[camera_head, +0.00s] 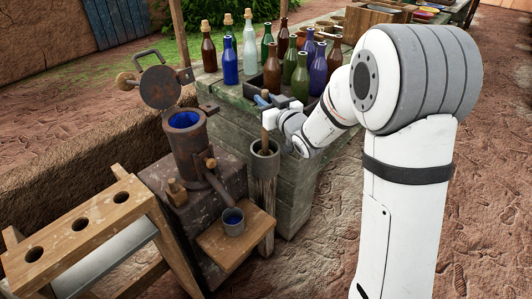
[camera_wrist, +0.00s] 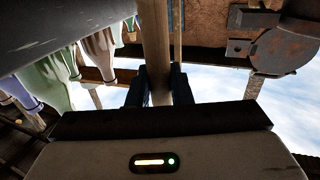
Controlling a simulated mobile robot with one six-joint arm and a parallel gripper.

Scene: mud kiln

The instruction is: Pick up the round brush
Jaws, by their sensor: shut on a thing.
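The round brush shows as an upright wooden handle (camera_head: 265,134) standing above a dark round holder (camera_head: 265,162) on a wooden post. Its lower end is hidden inside the holder. My gripper (camera_head: 267,104) reaches in from the right and is shut on the upper part of the handle. In the wrist view the handle (camera_wrist: 154,42) runs between the two dark fingers of my gripper (camera_wrist: 158,88). I cannot tell whether the brush has lifted at all within the holder.
A rusty pot (camera_head: 187,148) with an open lid (camera_head: 160,87) stands to the left. A wooden rack with holes (camera_head: 75,225) is at lower left.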

